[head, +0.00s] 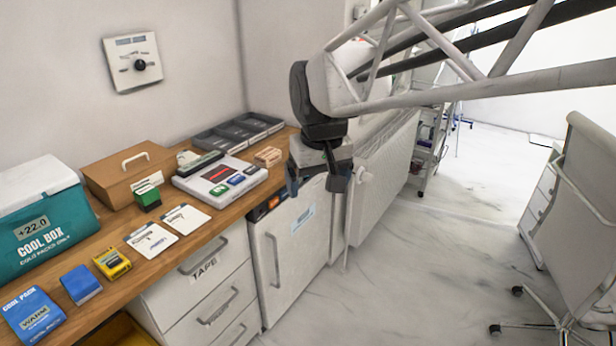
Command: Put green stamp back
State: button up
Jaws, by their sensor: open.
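A small green block with a darker top, which looks like the green stamp (147,196), stands on the wooden counter (150,268) left of a white tray (195,182). The tray holds a red strip and small green, blue and dark pieces; a dark long item lies along its back. I cannot tell whether any of these pieces are stamps. My gripper (316,184) is open and empty, pointing down in front of the counter's edge, to the right of the tray and well apart from the green block.
Two white cards (152,241) lie before the green block. A yellow box (112,263), blue packs (80,284), a teal cool box (45,232) and a wooden box (115,178) crowd the left. Grey trays (238,134) stand behind. A chair (575,215) is at right; floor between is clear.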

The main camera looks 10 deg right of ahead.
jog(key=s+d+f+m, duration=0.1)
jog(key=s+d+f, duration=0.2)
jog(key=s, duration=0.5)
jog(key=s+d+f+m, duration=0.1)
jog(key=s+d+f, duration=0.2)
jog(key=s, duration=0.6)
jog(key=shift+f+t, duration=0.3)
jog(key=shift+f, duration=0.1)
jog(key=shift+d, duration=0.1)
